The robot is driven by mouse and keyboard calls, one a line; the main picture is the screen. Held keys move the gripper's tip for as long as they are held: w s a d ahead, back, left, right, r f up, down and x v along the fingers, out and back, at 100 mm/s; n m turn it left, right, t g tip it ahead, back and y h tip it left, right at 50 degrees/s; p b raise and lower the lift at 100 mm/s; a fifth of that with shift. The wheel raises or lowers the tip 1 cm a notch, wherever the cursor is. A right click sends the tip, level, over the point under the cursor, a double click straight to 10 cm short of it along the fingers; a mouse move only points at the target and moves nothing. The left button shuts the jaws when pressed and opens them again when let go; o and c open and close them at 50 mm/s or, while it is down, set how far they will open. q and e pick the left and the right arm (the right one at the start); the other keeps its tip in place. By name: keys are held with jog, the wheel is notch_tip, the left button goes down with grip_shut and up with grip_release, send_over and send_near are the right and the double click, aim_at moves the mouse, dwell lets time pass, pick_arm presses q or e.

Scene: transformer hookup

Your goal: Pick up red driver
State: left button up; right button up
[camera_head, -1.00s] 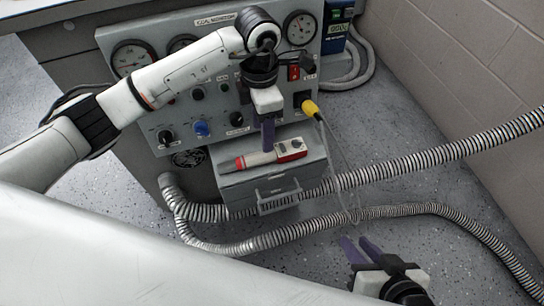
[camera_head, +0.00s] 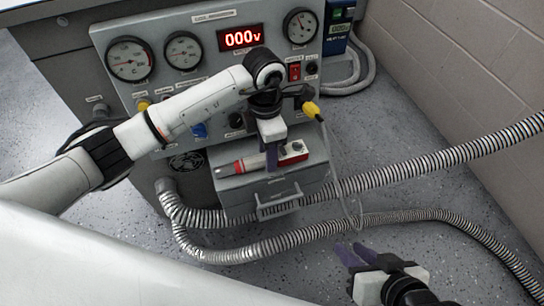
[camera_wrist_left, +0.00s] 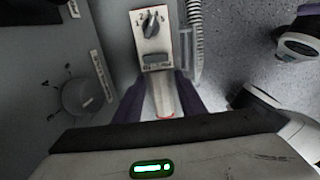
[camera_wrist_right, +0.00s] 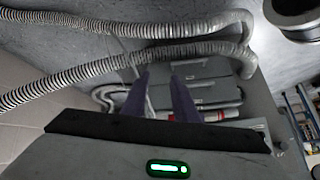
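The red driver (camera_head: 245,164), a light-bodied tool with a red end and a dial block, lies on top of the grey drawer box (camera_head: 228,189). It also shows in the left wrist view (camera_wrist_left: 152,42). My left gripper (camera_head: 271,160) points down over the driver's middle. In the left wrist view its purple fingers (camera_wrist_left: 160,92) are apart, one on each side of the driver's body; I cannot tell whether they touch it. My right gripper (camera_head: 356,254) is open and empty, low at the right, away from the driver.
The control panel (camera_head: 215,78), with gauges, knobs and a red 000v display (camera_head: 240,38), stands behind the box. Ribbed hoses (camera_head: 440,160) cross beside and below the box.

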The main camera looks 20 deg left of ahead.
pick_arm(q)
jog(key=shift+r, duration=0.1)
grip_shut()
jog(key=shift+r, duration=0.1)
pick_arm(e)
jog(key=shift+r, duration=0.1)
